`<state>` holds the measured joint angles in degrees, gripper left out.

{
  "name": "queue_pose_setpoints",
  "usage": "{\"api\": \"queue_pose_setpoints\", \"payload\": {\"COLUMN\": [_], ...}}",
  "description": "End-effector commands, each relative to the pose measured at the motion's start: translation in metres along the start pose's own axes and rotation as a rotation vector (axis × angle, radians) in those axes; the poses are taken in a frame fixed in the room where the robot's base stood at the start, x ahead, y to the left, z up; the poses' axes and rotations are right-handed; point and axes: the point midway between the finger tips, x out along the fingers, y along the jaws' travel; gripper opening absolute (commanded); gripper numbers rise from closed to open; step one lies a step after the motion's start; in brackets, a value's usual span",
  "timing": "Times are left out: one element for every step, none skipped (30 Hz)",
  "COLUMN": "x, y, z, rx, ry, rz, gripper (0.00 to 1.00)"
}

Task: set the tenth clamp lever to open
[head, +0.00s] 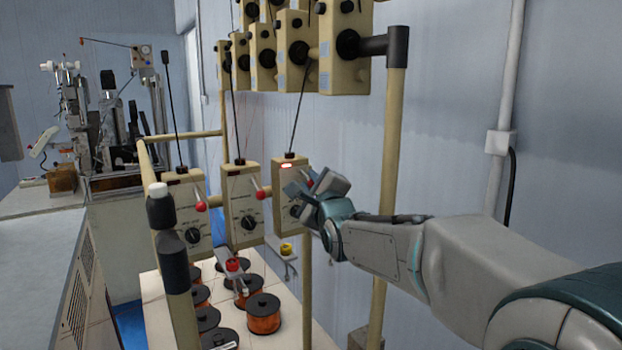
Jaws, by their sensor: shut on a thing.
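Three beige control boxes stand in a row, each with a black dial and a thin dark rod rising from its top. The left box (187,215) and the middle box (241,208) each show a light lever with a red knob, the left knob (201,207) and the middle knob (261,194). My gripper (309,187) is at the right box (285,180), shut on its red-knobbed clamp lever (310,183). The fingers hide most of that lever, so its exact angle cannot be told. No numbering is readable on the boxes.
Copper wire spools (263,315) stand on a white surface below the boxes. More beige units (345,50) hang above. A beige post (391,150) rises near my forearm, and another post (178,275) stands front left. A grey wall lies behind.

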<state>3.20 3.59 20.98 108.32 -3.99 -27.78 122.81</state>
Motion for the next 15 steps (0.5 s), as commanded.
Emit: {"api": "queue_pose_setpoints", "payload": {"x": [0.0003,0.0001,-0.0001,-0.0002,-0.0004,-0.0005,-0.0006,-0.0007,-0.0008,-0.0009,-0.0009,-0.0008,-0.0008,-0.0008,-0.0008], "y": [-0.0086,-0.0100,-0.0113,-0.0120,-0.0122,-0.0124,-0.0126,-0.0125,-0.0126,-0.0126,-0.0130,-0.0134,-0.0136,-0.0138,-0.0144], "z": [0.0041,0.0048,0.0053,0.0056,0.0055,0.0054,0.0054,0.0053,0.0054,0.0055,0.0056,0.0057,0.0059,0.0061,0.0064], "rx": [-0.008,-0.013,-0.021,-0.026,-0.030,-0.035,-0.039,-0.043,-0.047,-0.050,-0.053,-0.056,-0.058,-0.060,-0.064], "ry": [0.017,0.027,0.040,0.049,0.059,0.069,0.076,0.083,0.090,0.095,0.100,0.107,0.111,0.115,0.120], "rz": [0.028,0.045,0.069,0.086,0.102,0.121,0.133,0.146,0.160,0.169,0.178,0.189,0.196,0.205,0.214], "gripper": [0.00,0.00,0.00,0.00,0.00,0.00,0.00,0.00,0.00,0.00,0.00,0.00,0.00,0.00,0.00]}}
